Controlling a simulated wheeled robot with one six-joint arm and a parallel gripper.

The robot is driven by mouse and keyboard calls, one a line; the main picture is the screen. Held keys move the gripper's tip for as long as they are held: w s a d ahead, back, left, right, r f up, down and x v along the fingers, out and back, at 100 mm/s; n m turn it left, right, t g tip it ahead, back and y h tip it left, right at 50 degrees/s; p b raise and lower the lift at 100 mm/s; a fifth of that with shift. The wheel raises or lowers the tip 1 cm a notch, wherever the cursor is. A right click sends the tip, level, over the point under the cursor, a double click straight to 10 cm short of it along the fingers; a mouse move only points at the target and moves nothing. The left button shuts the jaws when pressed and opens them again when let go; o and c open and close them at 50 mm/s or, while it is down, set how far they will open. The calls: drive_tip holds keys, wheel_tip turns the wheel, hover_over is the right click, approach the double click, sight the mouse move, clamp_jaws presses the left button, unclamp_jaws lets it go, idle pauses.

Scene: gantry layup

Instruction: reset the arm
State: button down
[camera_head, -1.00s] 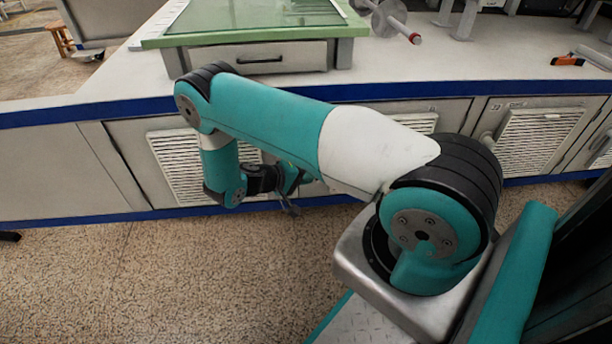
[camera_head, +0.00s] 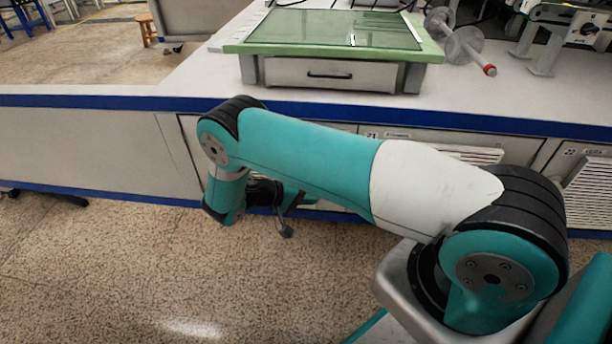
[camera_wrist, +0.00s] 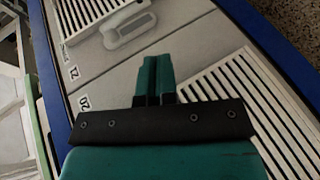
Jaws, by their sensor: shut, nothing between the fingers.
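My gripper shows in the wrist view (camera_wrist: 157,80) with its two teal fingers pressed together and nothing between them. In the head view my arm is bent at the elbow and reaches left across the front of the bench. There my gripper (camera_head: 286,230) is small and partly hidden behind the arm, low in front of the bench and above the speckled floor. In the wrist view the fingers point toward the bench's cabinet doors (camera_wrist: 205,50), and no contact with them shows.
The long white bench (camera_head: 190,93) with blue edging runs across the view close behind the arm. A green-framed glass plate (camera_head: 330,48) on a drawer unit stands on it. A clear spool (camera_head: 463,46) lies to the right. A wooden stool (camera_head: 147,30) stands far back. Floor at lower left is open.

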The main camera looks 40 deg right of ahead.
drive_tip(key=a+r+n+t+y, duration=0.1)
drive_tip(key=a+r+n+y, duration=0.15)
drive_tip(key=r, duration=0.45)
drive_tip(key=a+r+n+t+y+p, duration=0.1)
drive_tip(key=a+r+y, duration=0.25)
drive_tip(key=r, duration=0.35)
drive_tip(key=a+r+n+t+y, duration=0.1)
drive_tip(key=a+r+n+y, duration=0.2)
drive_tip(key=r, duration=0.4)
drive_tip(key=s+a+r+n+y+p, duration=0.1)
drive_tip(key=s+a+r+n+y, duration=0.2)
drive_tip(key=s+r, duration=0.35)
drive_tip(key=s+a+r+n+t+y+p, duration=0.1)
drive_tip(key=s+a+r+y, duration=0.1)
drive_tip(key=s+a+r, duration=0.35)
drive_tip(key=s+a+r+n+y+p, duration=0.1)
drive_tip(key=s+a+r+n+y, duration=0.15)
drive_tip(key=s+r, duration=0.55)
wheel_tip(320, 180, up, 35)
drive_tip(key=s+p, duration=0.2)
drive_tip(key=p, duration=3.4)
drive_tip(key=shift+f+m+p, duration=0.2)
drive_tip(key=shift+m+p, duration=0.1)
